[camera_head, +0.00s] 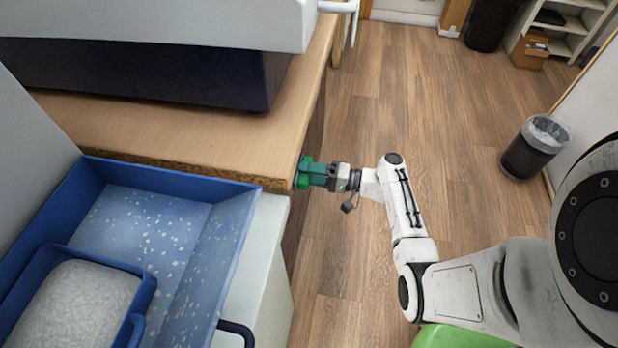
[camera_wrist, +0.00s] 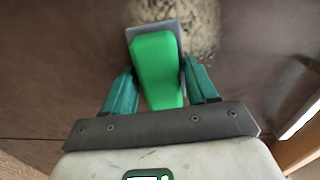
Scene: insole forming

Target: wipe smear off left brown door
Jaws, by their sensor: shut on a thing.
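My gripper (camera_wrist: 162,95) has teal fingers and is shut on a bright green block-shaped tool (camera_wrist: 158,72) with a grey pad at its far end. In the wrist view the pad is close to a brown door surface (camera_wrist: 60,75). I cannot tell whether it touches. A pale, speckled smear (camera_wrist: 185,18) shows on the door just beyond the pad, partly hidden by it. In the head view my gripper (camera_head: 315,174) is at the side of the wooden bench, and the door face is mostly hidden under the bench edge.
The wooden bench top (camera_head: 235,130) overhangs beside my gripper. A blue tray (camera_head: 225,240) with a smaller bin of pale granules stands at lower left on a white cabinet (camera_head: 262,270). A black waste bin (camera_head: 530,150) stands at right. The wooden floor between is clear.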

